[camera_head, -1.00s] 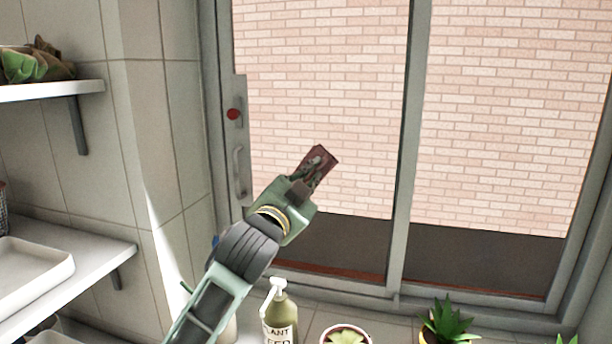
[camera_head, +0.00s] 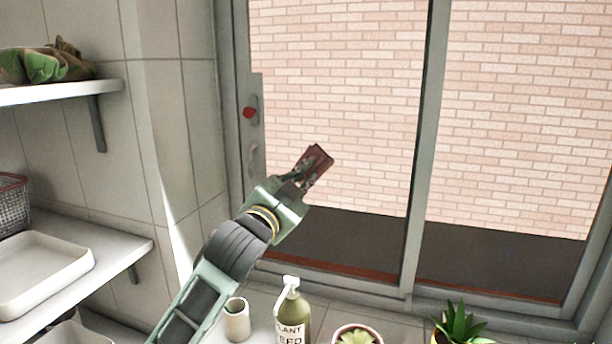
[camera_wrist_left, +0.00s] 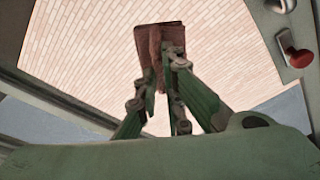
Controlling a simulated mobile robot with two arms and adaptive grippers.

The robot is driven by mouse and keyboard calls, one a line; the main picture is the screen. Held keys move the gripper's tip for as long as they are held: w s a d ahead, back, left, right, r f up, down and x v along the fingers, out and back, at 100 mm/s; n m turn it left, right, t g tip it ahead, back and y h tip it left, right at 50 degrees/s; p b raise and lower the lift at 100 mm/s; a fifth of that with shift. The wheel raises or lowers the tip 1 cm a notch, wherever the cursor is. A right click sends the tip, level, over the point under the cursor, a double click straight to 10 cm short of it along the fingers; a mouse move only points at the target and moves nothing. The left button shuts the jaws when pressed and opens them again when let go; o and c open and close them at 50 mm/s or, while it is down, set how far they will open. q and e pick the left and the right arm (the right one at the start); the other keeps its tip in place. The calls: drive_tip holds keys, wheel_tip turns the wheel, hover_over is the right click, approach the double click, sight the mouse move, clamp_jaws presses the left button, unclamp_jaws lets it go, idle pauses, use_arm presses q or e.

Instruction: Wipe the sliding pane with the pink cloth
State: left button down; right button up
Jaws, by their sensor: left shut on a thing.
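The pink cloth (camera_head: 319,160) looks dark reddish-brown and is folded into a small pad. My left gripper (camera_head: 306,174) is shut on it. In the left wrist view the cloth (camera_wrist_left: 152,44) sticks out beyond the fingertips (camera_wrist_left: 165,70), flat against the view of the pane. The sliding pane (camera_head: 340,90) is the left glass panel, with a brick wall showing through it. The cloth is in front of its lower left part; I cannot tell whether it touches the glass. My right gripper is not in view.
A handle plate with a red knob (camera_head: 249,113) is on the pane's left frame. Below stand a plant feed spray bottle (camera_head: 291,318), a beige cup (camera_head: 236,322) and potted plants (camera_head: 458,322). Shelves at left hold a white tray (camera_head: 42,268) and a wire basket (camera_head: 12,205).

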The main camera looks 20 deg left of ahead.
use_arm(q)
drive_tip(key=shift+d+r+v, duration=0.1)
drive_tip(key=shift+r+v, duration=0.1)
drive_tip(key=shift+v, duration=1.1)
drive_tip(key=shift+d+r+v, duration=0.15)
drive_tip(key=shift+r+v, duration=0.05)
drive_tip(key=shift+v, duration=1.05)
drive_tip(key=shift+s, duration=0.1)
drive_tip(key=s, duration=0.3)
drive_tip(key=shift+r+p, duration=0.1)
drive_tip(key=shift+p, duration=0.3)
drive_tip(key=shift+w, duration=0.1)
